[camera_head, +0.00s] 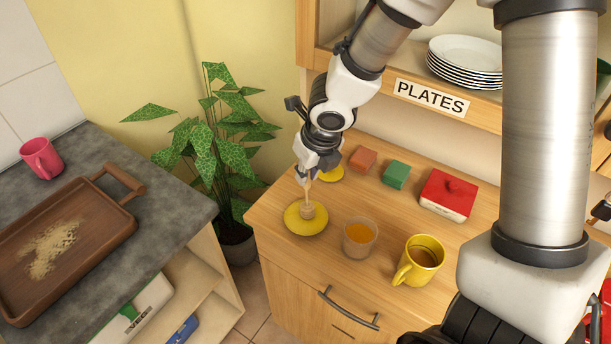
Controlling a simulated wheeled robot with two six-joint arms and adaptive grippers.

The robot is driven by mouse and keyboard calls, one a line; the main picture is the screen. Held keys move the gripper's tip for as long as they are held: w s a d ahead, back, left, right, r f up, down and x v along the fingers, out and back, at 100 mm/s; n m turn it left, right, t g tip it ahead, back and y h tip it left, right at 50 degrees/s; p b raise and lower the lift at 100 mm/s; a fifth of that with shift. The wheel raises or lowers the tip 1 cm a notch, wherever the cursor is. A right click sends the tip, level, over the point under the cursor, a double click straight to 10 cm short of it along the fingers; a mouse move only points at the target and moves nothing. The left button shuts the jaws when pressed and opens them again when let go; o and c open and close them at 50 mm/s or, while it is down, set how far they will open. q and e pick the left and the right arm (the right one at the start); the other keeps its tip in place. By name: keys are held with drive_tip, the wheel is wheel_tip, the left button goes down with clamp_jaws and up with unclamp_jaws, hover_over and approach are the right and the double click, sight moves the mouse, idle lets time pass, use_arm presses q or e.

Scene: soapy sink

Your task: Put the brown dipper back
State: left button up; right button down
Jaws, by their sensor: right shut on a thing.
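The brown dipper (307,211) is upright, its ribbed head at or just above a yellow saucer (292,225) on the wooden counter. I cannot tell whether the head touches the saucer. My right gripper (308,177) points down and is shut on the dipper's thin handle, hiding its upper part. A clear cup of orange-amber liquid (360,238) stands to the right of the saucer.
A yellow mug (424,252) with brown drink stands right of the cup. A second yellow round (331,174), an orange block (362,160), a green block (396,175) and a red-lidded box (447,194) sit behind. A leafy plant (215,140) stands left of the counter.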

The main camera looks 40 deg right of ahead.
drive_tip(key=shift+s+d, duration=0.3)
drive_tip(key=shift+s, duration=0.1)
drive_tip(key=c, duration=1.5)
unclamp_jaws()
drive_tip(key=shift+d+f, duration=0.1)
drive_tip(key=shift+f, duration=0.05)
drive_tip(key=shift+c, duration=0.2)
drive_tip(key=o, duration=0.4)
drive_tip(key=shift+w+a, duration=0.25)
drive_tip(key=p+v, duration=0.7)
drive_tip(key=v, duration=0.5)
drive_tip(key=shift+s+r, duration=0.2)
drive_tip(key=shift+r, duration=0.05)
drive_tip(key=shift+w, duration=0.1)
